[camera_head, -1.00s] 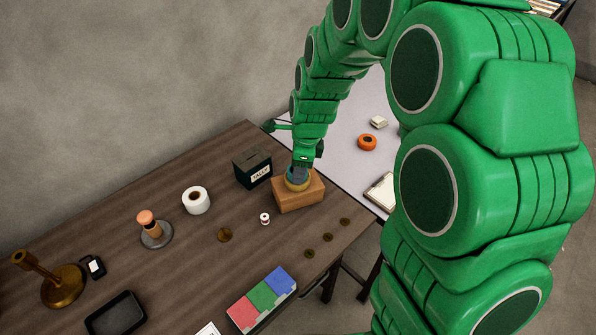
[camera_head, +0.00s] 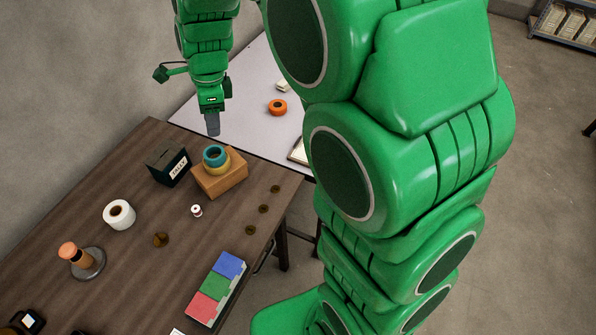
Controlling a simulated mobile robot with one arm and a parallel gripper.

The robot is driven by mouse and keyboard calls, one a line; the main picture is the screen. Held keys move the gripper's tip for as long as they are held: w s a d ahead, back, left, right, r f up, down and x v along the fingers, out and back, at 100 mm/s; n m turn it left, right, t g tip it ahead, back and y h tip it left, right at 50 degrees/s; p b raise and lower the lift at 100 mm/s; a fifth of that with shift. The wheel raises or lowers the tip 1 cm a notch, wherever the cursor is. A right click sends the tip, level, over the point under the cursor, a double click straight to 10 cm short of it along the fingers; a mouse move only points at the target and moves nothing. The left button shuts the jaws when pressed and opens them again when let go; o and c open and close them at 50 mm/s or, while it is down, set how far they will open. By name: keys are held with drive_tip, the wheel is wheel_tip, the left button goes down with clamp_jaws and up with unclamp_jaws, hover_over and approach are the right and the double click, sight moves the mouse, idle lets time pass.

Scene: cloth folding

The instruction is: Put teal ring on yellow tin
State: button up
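The teal ring (camera_head: 215,154) lies on top of the yellow tin (camera_head: 212,169), with its dark centre showing from above. The yellow tin stands on a cardboard-coloured box (camera_head: 227,184) near the table's far right corner. My gripper (camera_head: 212,127) points down above and just behind the ring, apart from it. Nothing shows between its fingers, but they are too small and seen too much from one side to tell how far apart they are.
A dark labelled box (camera_head: 168,164) stands just left of the brown box. A white roll (camera_head: 119,214), a small spool (camera_head: 197,210) and a tricolour block (camera_head: 217,288) are on the dark table. A pale table (camera_head: 245,98) with an orange ring (camera_head: 277,107) lies behind.

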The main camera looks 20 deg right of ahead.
drive_tip(key=s+d+r+n, duration=0.1)
drive_tip(key=s+d+n, duration=0.4)
drive_tip(key=s, duration=0.5)
drive_tip(key=s+d+r+n+g+h, duration=0.1)
drive_tip(key=s+d+n, duration=0.3)
drive_tip(key=s+n, duration=0.3)
drive_tip(key=s+d+r+n, duration=0.2)
drive_tip(key=s+d+n, duration=0.3)
drive_tip(key=s, duration=0.9)
drive_tip(key=shift+d+n+g+h, duration=0.3)
drive_tip(key=shift+d+n+g, duration=0.1)
drive_tip(key=shift+n, duration=0.1)
